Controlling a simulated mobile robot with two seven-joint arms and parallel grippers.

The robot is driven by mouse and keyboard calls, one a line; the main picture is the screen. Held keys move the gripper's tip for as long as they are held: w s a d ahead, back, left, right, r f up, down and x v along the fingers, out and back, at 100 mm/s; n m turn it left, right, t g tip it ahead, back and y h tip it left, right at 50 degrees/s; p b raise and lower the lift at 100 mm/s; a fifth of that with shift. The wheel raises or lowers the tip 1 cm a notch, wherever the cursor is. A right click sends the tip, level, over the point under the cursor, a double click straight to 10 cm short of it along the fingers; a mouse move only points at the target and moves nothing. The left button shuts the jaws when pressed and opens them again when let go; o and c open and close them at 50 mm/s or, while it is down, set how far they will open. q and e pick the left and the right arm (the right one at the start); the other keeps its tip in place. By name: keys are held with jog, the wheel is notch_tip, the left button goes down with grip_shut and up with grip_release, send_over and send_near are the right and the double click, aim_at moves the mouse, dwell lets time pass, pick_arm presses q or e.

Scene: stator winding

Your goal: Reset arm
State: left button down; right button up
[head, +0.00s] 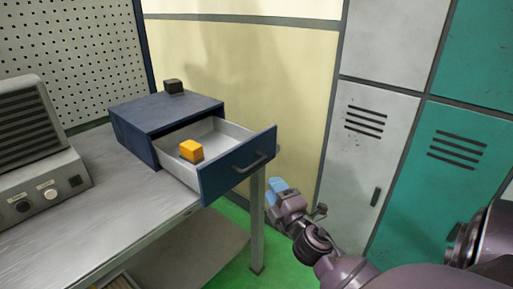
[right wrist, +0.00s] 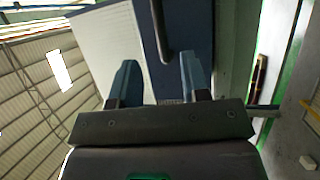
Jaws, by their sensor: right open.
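My right gripper (head: 277,188) hangs in the air right of the blue drawer unit (head: 150,118), just below and beside the open drawer front (head: 236,166). In the right wrist view its two blue fingers (right wrist: 157,82) are apart with nothing between them. The drawer front and its dark handle (right wrist: 160,35) show beyond the fingers in that view. The drawer is pulled out, and a yellow-orange block (head: 191,151) lies inside it. My left gripper is not in view.
A small dark block (head: 173,86) sits on top of the drawer unit. A grey machine with knobs (head: 40,165) stands on the workbench (head: 110,200) at left. Grey (head: 365,150) and teal lockers (head: 440,180) stand behind my right arm. Green floor shows below.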

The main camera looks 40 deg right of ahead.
jog(key=s+a+f+m+g+y+p, duration=0.1)
jog(key=s+a+f+m+g+y, duration=0.1)
jog(key=a+f+m, duration=0.3)
jog(key=s+a+f+m+g+y, duration=0.1)
jog(key=s+a+f+m+g, duration=0.15)
jog(key=f+m, duration=0.35)
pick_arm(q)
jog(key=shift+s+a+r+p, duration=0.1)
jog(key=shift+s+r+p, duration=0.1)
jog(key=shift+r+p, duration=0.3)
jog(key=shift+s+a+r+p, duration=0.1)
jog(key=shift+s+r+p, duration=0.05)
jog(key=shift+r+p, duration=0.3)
pick_arm(e)
jog(key=s+a+f+g+y, duration=0.1)
jog(key=s+a+f+g, duration=0.1)
jog(key=s, duration=0.4)
jog(key=s+a+f+m+g+y, duration=0.1)
jog(key=s+a+f, duration=0.4)
jog(key=s+f, duration=0.1)
jog(key=shift+s+f+m+g+y, duration=0.25)
jog(key=shift+s+m+g+y, duration=0.05)
jog(key=shift+s+g+y, duration=0.1)
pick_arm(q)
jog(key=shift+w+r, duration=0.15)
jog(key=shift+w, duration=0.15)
pick_arm(e)
jog(key=shift+w, duration=0.1)
